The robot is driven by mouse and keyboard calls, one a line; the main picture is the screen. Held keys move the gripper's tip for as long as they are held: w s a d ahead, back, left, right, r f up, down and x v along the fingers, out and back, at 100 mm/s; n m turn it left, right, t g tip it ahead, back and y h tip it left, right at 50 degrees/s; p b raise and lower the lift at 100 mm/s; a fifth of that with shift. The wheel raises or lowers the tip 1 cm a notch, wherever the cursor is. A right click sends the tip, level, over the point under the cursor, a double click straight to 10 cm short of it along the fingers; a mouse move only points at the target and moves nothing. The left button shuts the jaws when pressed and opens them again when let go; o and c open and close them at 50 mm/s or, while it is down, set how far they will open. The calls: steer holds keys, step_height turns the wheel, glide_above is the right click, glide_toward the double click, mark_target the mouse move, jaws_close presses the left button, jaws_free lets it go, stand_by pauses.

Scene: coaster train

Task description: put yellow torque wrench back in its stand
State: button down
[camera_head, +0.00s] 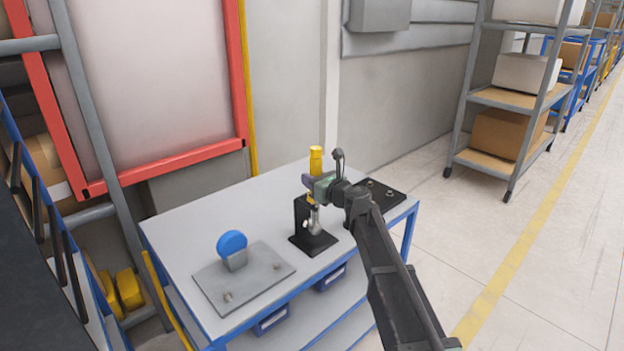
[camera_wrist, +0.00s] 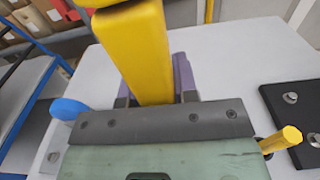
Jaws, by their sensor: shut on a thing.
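The yellow torque wrench (camera_head: 316,158) is upright, its yellow handle rising above my gripper (camera_head: 311,184). My gripper is shut on it. In the wrist view the yellow handle (camera_wrist: 143,55) stands between the purple fingers (camera_wrist: 155,85). The black stand (camera_head: 301,218), with an upright post and a flat base, is on the table just below my gripper. A silver metal part (camera_head: 315,222) hangs low beside the post, below a bit of yellow. I cannot tell whether the wrench touches or rests in the stand.
The grey worktable (camera_head: 190,222) holds a blue disc (camera_head: 232,242) on a grey plate at left and a black plate (camera_head: 383,192) with metal studs at right. In the wrist view a small yellow piece (camera_wrist: 284,139) shows right of my gripper. Shelving (camera_head: 510,95) stands behind at right.

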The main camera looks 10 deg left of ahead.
steer(key=shift+f+b, duration=0.55)
steer(key=shift+f, duration=0.05)
steer(key=c, duration=0.8)
jaws_free()
steer(key=v, duration=1.1)
steer(key=s+d+f+n+g+h+p, duration=0.1)
steer(key=s+f+n+g+h, duration=0.1)
steer(key=s+f+n+g, duration=0.5)
steer(key=s+d+f+n+h, duration=0.1)
steer(key=s+n, duration=0.4)
steer(key=n, duration=0.5)
steer(key=s+d+f+n+g+h+p, duration=0.1)
steer(key=s+d+n+h, duration=0.3)
steer(key=s+d, duration=0.4)
steer(key=s+d+f+n+g+h+p, duration=0.2)
steer(key=s+d+n+h, duration=0.3)
steer(key=s+d, duration=0.3)
steer(key=d+g+h+p, duration=0.1)
steer(key=d, duration=0.1)
steer(key=shift+s+d+f+h, duration=0.25)
steer(key=shift+s+d+h, duration=0.05)
steer(key=shift+d, duration=0.1)
